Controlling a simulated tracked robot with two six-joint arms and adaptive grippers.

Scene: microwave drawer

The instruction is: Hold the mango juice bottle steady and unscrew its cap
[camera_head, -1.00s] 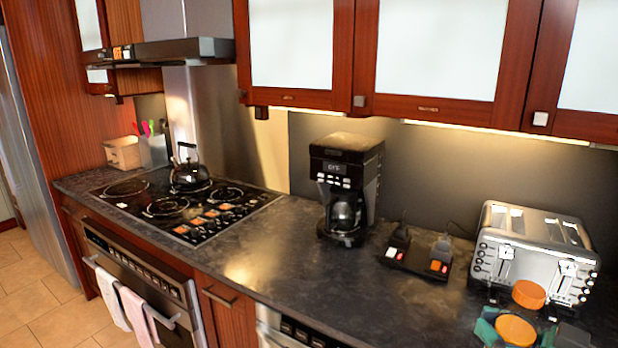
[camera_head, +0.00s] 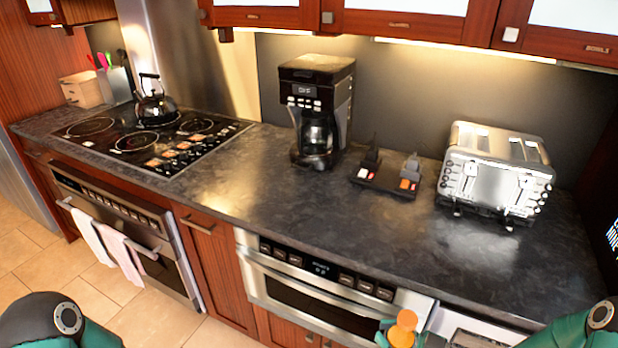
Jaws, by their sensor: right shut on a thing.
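The mango juice bottle (camera_head: 404,323) appears as a small orange shape with a rounded top at the bottom edge, in front of the drawer front. Its lower part is cut off, and I cannot clearly tell the cap from the body. My right gripper (camera_head: 401,338), teal, is shut on it, with a finger on either side; most of the gripper is below the frame. My left gripper is out of view; only part of my left arm shows at the bottom left.
The dark counter (camera_head: 330,215) has a wide clear stretch at its front. A coffee maker (camera_head: 315,110), a small black tray with two dark items (camera_head: 385,180) and a silver toaster (camera_head: 494,175) stand along the back. A steel microwave drawer (camera_head: 310,290) sits below the counter edge.

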